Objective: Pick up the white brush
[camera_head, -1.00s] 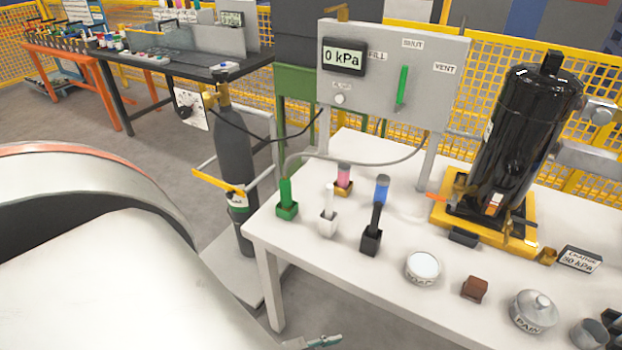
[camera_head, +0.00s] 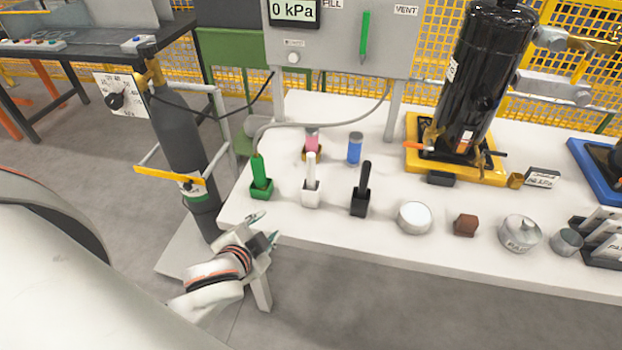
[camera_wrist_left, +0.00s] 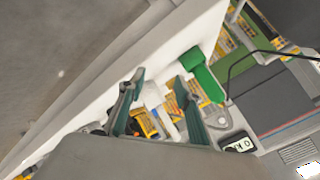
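The white brush (camera_head: 311,168) stands upright in its white holder (camera_head: 311,197) near the front left of the white table, between the green brush (camera_head: 260,171) and the black brush (camera_head: 364,178). My left gripper (camera_head: 264,229) is open and empty at the table's front left edge, to the left of and nearer than the white brush, apart from it. In the left wrist view the open fingers (camera_wrist_left: 159,80) frame the white holder (camera_wrist_left: 152,95) beyond them. The green brush (camera_wrist_left: 204,76) shows to the right there. My right gripper is not in view.
A pink-topped jar (camera_head: 312,140) and a blue jar (camera_head: 355,149) stand behind the brushes. A round white tin (camera_head: 415,217) and a brown block (camera_head: 465,225) lie to the right. The grey gauge panel (camera_head: 340,45) rises behind. A gas cylinder (camera_head: 178,125) stands left of the table.

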